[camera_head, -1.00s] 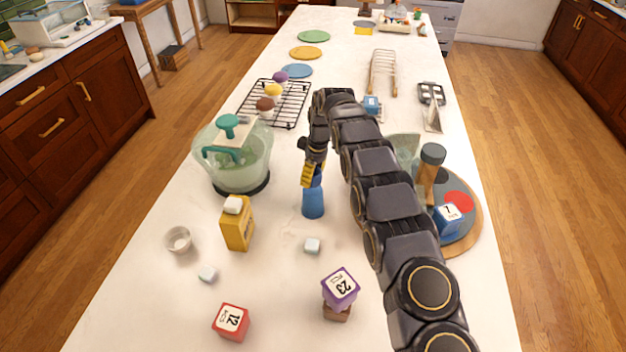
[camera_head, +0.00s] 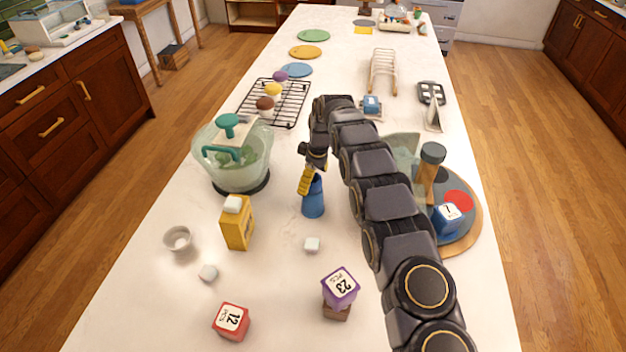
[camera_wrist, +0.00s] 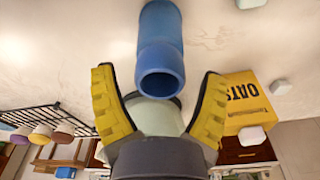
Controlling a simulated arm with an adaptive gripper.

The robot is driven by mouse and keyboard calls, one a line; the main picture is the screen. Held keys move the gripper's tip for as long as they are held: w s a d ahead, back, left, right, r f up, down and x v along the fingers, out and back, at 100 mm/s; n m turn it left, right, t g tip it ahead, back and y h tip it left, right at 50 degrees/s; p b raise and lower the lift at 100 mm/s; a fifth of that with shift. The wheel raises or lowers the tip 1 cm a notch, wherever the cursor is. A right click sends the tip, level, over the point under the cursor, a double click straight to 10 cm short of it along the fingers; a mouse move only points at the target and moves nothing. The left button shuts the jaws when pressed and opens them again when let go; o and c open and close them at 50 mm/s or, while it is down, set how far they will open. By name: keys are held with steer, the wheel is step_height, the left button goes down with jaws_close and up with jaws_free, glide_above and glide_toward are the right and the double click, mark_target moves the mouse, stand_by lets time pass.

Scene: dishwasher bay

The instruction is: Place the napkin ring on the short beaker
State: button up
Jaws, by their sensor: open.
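A blue napkin ring (camera_wrist: 161,66) with a hollow open end faces the wrist camera. It appears to rest end to end on a blue short beaker (camera_wrist: 160,22), slightly offset; whether it is fully seated I cannot tell. In the head view, the blue beaker (camera_head: 313,208) stands upright on the counter with a narrower blue part above it. My gripper (camera_wrist: 159,76) is open, with its yellow fingers on either side of the ring and a visible gap to each. In the head view, my gripper (camera_head: 307,182) is just left of the blue stack and partly covers it.
A yellow oats box (camera_head: 237,222) and a lidded glass pot (camera_head: 232,158) stand to the left. A white cube (camera_head: 312,244) lies in front of the beaker. A purple block (camera_head: 340,287) is nearer. A round board (camera_head: 468,238) with items is right of my arm.

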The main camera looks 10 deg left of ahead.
step_height(320, 180, up, 11)
steer(key=d, duration=0.1)
steer(key=s+d+r+m+h, duration=0.1)
steer(key=s+d+r+m, duration=0.4)
steer(key=s+d+r, duration=0.45)
steer(key=s+d+m, duration=0.3)
steer(key=s, duration=0.8)
steer(key=s+d+m+g, duration=0.1)
steer(key=s+d+m, duration=0.2)
steer(key=s, duration=0.9)
steer(key=s+d+m+g, duration=0.1)
steer(key=s+d+m, duration=0.2)
steer(key=s, duration=0.8)
steer(key=shift+s+d, duration=0.35)
steer(key=shift+d, duration=0.45)
